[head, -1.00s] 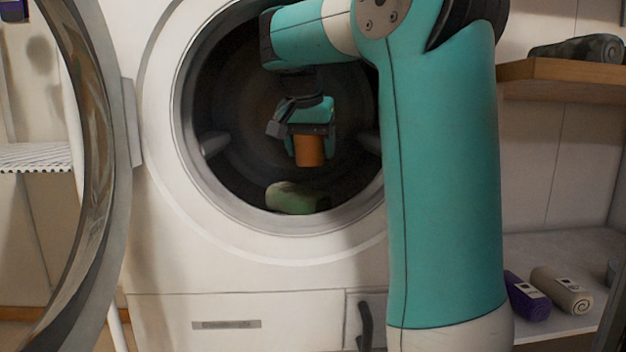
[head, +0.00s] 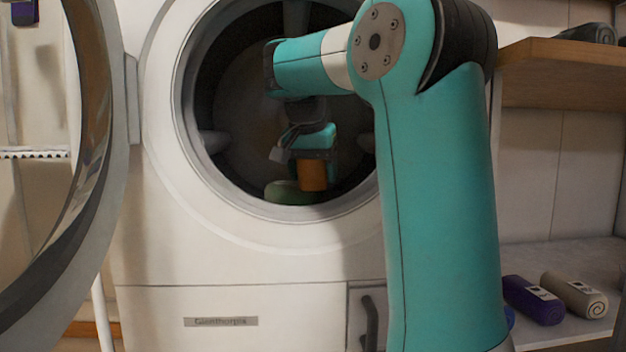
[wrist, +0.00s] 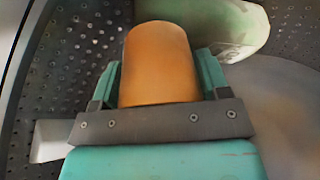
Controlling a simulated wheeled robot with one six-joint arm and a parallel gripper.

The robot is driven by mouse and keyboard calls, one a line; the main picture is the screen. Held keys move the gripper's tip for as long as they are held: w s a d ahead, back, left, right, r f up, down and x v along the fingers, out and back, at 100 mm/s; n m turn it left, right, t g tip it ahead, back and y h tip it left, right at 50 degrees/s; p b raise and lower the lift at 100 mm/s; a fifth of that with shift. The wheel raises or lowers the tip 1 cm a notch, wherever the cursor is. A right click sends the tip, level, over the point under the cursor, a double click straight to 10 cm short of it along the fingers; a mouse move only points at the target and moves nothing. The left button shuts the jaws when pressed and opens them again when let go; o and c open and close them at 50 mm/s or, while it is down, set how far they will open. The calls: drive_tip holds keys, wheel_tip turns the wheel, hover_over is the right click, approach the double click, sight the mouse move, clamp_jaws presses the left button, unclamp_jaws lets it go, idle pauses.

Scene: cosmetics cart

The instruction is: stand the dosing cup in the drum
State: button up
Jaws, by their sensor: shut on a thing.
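The orange dosing cup (head: 313,175) is between the fingers of my gripper (head: 313,162), inside the dark drum (head: 235,125) of the white washing machine. In the wrist view the cup (wrist: 158,62) shows between the two teal fingers of my gripper (wrist: 158,82), which is shut on it. In the head view the cup hangs below the gripper, roughly upright, near the drum's lower front. I cannot tell whether its lower end touches the drum.
A green rolled item (head: 285,191) lies on the drum floor just left of the cup; it also shows in the wrist view (wrist: 215,25). The round door (head: 100,150) stands open at left. A purple roll (head: 533,299) and a beige roll (head: 575,295) lie on the right shelf.

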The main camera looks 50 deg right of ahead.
sight(309, 189)
drive_tip(key=o, duration=1)
drive_tip(key=shift+f, duration=0.25)
drive_tip(key=p+v, duration=0.6)
drive_tip(key=v, duration=0.1)
drive_tip(key=shift+d+r, duration=0.1)
drive_tip(key=shift+r, duration=0.3)
